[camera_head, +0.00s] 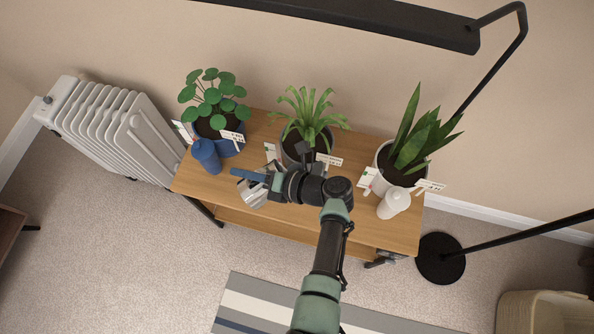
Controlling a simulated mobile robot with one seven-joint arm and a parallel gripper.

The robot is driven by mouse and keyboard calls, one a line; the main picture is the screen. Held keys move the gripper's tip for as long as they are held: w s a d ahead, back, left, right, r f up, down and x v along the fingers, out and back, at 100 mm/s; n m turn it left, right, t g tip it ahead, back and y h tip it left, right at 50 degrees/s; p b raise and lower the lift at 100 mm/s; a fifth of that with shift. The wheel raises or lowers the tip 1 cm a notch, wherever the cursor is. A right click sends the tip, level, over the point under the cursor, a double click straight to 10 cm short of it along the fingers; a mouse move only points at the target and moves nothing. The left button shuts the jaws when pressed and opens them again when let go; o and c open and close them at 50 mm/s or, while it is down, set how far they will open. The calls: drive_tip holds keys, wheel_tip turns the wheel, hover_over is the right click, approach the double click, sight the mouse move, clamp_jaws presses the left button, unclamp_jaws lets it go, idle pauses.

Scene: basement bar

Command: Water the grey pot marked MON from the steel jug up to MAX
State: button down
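The middle plant pot (291,153) looks dark grey and holds a leafy green plant (306,117). It stands on the wooden table and my wrist hides part of its front. White tags stick up beside it, their writing too small to read. A shiny steel jug (253,194) is at the table's front edge, left of my wrist, and looks tilted. My gripper (256,181) is right at the jug, pointing left. Its fingers are partly hidden, so I cannot tell whether they hold the jug. The water level is not visible.
On the table (385,232) stand a blue pot (229,147) and blue bottle (206,156) at left, and a white pot (379,184) and white bottle (394,203) at right. A black lamp bar (380,18) hangs above. A radiator (125,125) stands left.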

sight(239, 187)
drive_tip(key=shift+w+d+r+m+y, duration=0.3)
drive_tip(key=shift+d+r+m+y, duration=0.2)
drive_tip(key=shift+d+r, duration=0.15)
idle(2.4)
drive_tip(key=shift+s+a, duration=0.15)
drive_tip(key=shift+a, duration=0.1)
drive_tip(key=f, duration=0.1)
drive_tip(key=a+f+n+h+b, duration=0.1)
drive_tip(key=s+a+f+h, duration=0.1)
drive_tip(key=f, duration=0.1)
drive_tip(key=shift+n, duration=0.3)
drive_tip(key=shift+s+a+f+h+b, duration=0.1)
drive_tip(key=shift+a+f+h+b, duration=0.05)
drive_tip(key=shift+f+h+b, duration=0.2)
drive_tip(key=shift+a+f+n+h+p, duration=0.15)
drive_tip(key=shift+f+n+h+p, duration=0.15)
drive_tip(key=shift+h+p, duration=0.25)
drive_tip(key=shift+s+a+f+h+p, duration=0.15)
drive_tip(key=shift+f+h+p, duration=0.15)
drive_tip(key=shift+f, duration=0.3)
